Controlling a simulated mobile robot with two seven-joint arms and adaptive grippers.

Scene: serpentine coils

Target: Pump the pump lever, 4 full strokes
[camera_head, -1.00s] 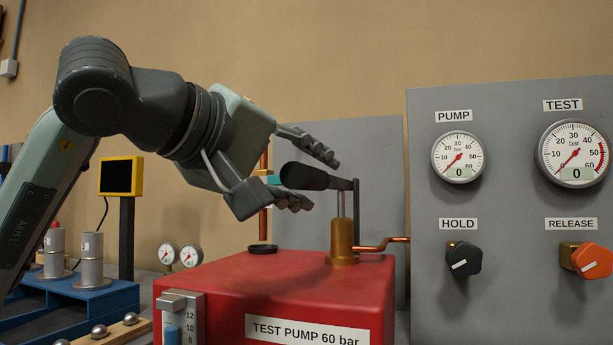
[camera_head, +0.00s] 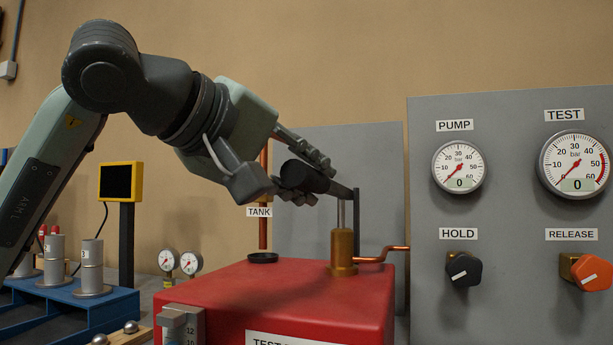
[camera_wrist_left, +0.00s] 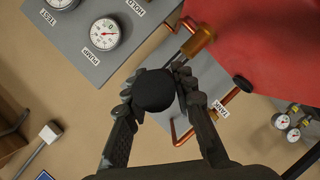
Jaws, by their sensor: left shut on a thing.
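The pump lever (camera_head: 319,181) is a black bar with a thick dark grip, raised at a slant above the brass pump cylinder (camera_head: 343,252). My left gripper (camera_head: 308,178) is shut on the lever's grip. In the left wrist view the round end of the lever grip (camera_wrist_left: 154,90) sits between the two fingers of my left gripper (camera_wrist_left: 153,95). The red pump box (camera_head: 280,291), labelled as a test pump, carries the cylinder. The PUMP gauge (camera_head: 459,168) reads 0. My right gripper is not in view.
A grey panel (camera_head: 510,110) at the right holds the TEST gauge (camera_head: 573,165), also at 0, the black HOLD knob (camera_head: 463,269) and the orange RELEASE knob (camera_head: 590,271). A blue rack (camera_head: 75,312) with metal cylinders and a yellow-framed screen (camera_head: 121,179) stand at the left.

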